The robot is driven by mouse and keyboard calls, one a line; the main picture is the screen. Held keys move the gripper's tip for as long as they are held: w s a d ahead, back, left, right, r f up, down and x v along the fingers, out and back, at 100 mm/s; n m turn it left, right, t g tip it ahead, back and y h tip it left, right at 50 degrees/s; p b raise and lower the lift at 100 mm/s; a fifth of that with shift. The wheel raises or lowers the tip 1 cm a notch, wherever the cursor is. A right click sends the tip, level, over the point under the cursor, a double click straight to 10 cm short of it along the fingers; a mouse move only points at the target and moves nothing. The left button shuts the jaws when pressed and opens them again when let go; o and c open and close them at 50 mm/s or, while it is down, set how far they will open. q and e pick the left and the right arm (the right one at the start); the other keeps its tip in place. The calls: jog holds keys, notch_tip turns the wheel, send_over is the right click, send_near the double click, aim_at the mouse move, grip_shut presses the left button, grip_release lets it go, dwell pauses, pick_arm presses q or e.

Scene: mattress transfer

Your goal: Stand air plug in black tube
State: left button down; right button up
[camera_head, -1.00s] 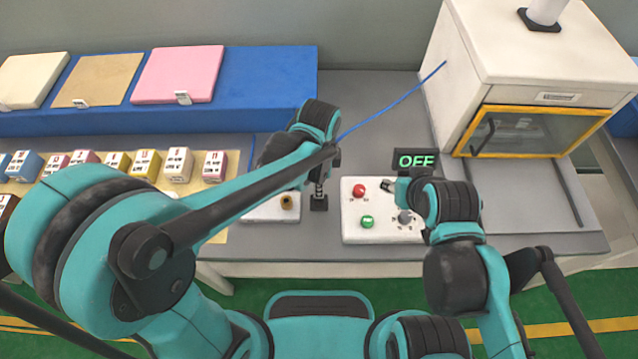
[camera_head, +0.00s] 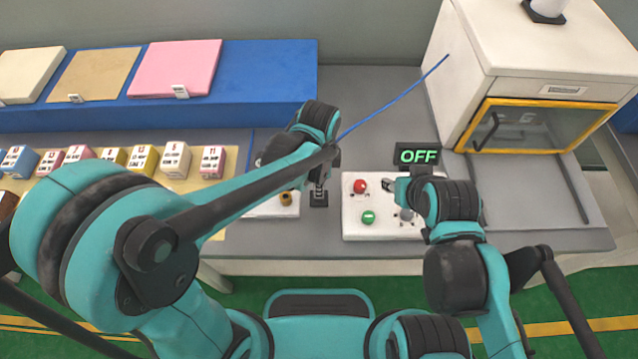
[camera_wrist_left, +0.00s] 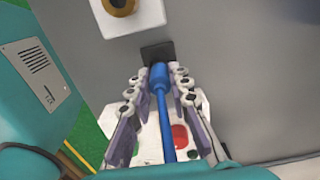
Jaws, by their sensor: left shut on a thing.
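My left gripper (camera_wrist_left: 158,80) is shut on the blue air plug (camera_wrist_left: 160,73), with its blue hose running back between the fingers. The plug's tip is right by the black tube (camera_wrist_left: 157,51), a small square black piece on the grey table. I cannot tell whether the tip is inside it. In the head view the black tube (camera_head: 319,199) sits under my left gripper (camera_head: 319,184), whose arm hides most of the plug. My right gripper (camera_head: 392,186) is over the white control box; its fingers are mostly hidden by its own arm.
The white control box (camera_head: 350,222) has red and green buttons, with an OFF display (camera_head: 417,156) behind. A white block with a brass ring (camera_head: 286,199) stands left of the tube. A white cabinet (camera_head: 550,50) is at right. The blue hose (camera_head: 400,95) crosses the back.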

pick_arm(q)
jog(key=shift+f, duration=0.25)
jog(key=c, duration=1.3)
grip_release()
jog(key=shift+r, duration=0.1)
notch_tip(320, 180, up, 12)
jog(key=shift+f, duration=0.1)
